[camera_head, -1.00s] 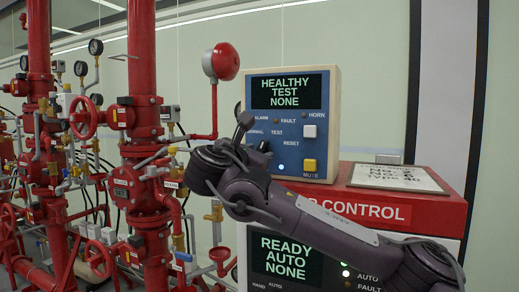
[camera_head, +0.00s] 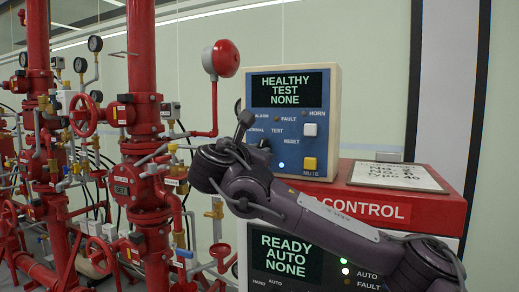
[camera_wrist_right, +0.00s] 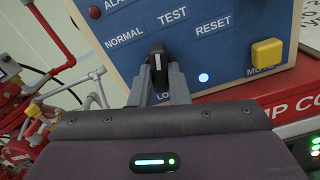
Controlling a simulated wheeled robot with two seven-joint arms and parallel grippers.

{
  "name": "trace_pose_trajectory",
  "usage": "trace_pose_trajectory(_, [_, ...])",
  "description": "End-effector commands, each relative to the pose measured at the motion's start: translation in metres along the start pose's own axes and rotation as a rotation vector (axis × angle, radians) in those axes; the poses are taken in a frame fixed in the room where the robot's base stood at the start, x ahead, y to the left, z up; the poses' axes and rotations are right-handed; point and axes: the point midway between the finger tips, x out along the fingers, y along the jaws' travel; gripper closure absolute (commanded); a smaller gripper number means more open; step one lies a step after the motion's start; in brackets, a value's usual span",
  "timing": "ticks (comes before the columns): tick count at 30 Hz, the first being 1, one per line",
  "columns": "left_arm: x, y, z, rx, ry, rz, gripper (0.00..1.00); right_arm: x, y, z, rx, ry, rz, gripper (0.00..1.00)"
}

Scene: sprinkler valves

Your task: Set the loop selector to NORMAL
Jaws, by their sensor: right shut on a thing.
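The blue loop panel (camera_head: 291,112) has a screen reading HEALTHY, TEST, NONE. Its black loop selector knob (camera_wrist_right: 158,62) sits below the labels NORMAL (camera_wrist_right: 124,38), TEST (camera_wrist_right: 172,13) and RESET (camera_wrist_right: 213,22) in the right wrist view. My right gripper (camera_wrist_right: 161,76) is shut on the knob, with a grey finger on each side of it. In the head view my right gripper (camera_head: 249,128) is at the panel's left side, and my wrist hides much of the knob. My left gripper is not in view.
A white button (camera_head: 309,130) and a yellow MUTE button (camera_head: 309,163) are right of the selector. The red pump control cabinet (camera_head: 440,210) stands below, with a framed notice (camera_head: 398,176) on top. Red pipes (camera_head: 142,190) and a red bell (camera_head: 225,59) are to the left.

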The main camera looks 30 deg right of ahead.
Motion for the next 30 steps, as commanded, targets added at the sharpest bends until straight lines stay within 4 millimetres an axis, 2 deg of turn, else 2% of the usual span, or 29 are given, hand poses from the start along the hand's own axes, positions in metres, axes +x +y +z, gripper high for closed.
trace_pose_trajectory(1, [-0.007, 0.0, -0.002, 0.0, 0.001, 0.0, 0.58, 0.0, 0.001, 0.003, -0.03, 0.001, -0.001, 1.0])
trace_pose_trajectory(12, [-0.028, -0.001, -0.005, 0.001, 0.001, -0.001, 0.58, 0.0, 0.0, 0.002, -0.219, 0.001, -0.001, 1.0])
trace_pose_trajectory(25, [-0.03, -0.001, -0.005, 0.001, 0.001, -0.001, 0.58, 0.0, 0.0, 0.0, -0.256, 0.0, -0.001, 1.0])
trace_pose_trajectory(30, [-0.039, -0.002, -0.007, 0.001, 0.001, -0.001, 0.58, 0.0, 0.0, 0.003, -0.305, 0.001, -0.002, 1.0])
